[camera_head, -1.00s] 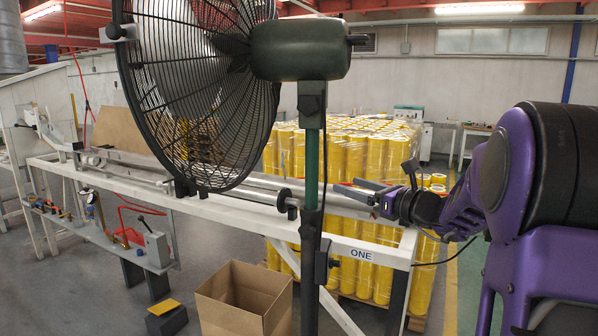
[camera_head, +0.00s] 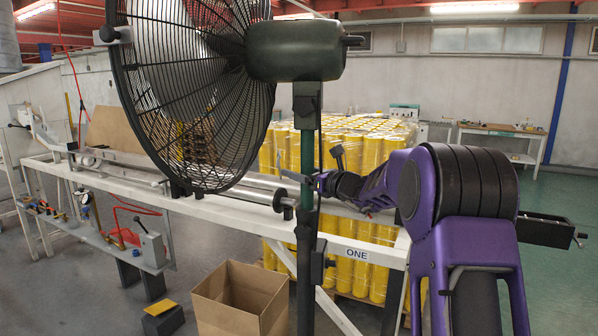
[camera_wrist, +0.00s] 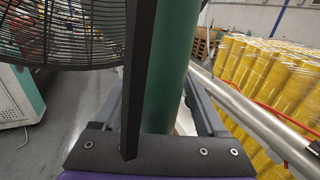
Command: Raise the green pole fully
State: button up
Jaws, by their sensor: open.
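The green pole (camera_head: 308,150) stands upright under the fan's dark green motor housing (camera_head: 298,52) and goes down into a thicker black lower pole (camera_head: 306,255). My gripper (camera_head: 314,182) is at the green pole, just above the black part. In the wrist view the pole (camera_wrist: 172,75) rises between the two fingers of my open gripper (camera_wrist: 155,85). A gap shows between the pole and the right finger. A thin black upright strip (camera_wrist: 142,80) runs just left of the pole and hides part of that side.
The fan's round black cage (camera_head: 200,95) is left of the pole. A knob with a black block (camera_head: 328,263) sits on the lower pole. A white frame marked ONE (camera_head: 355,253) and wrapped yellow rolls (camera_head: 365,155) are behind. An open cardboard box (camera_head: 240,300) is on the floor.

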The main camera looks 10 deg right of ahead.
jog(key=shift+w+a, duration=0.1)
jog(key=shift+w, duration=0.05)
jog(key=shift+c, duration=0.2)
grip_shut()
dwell(1.2)
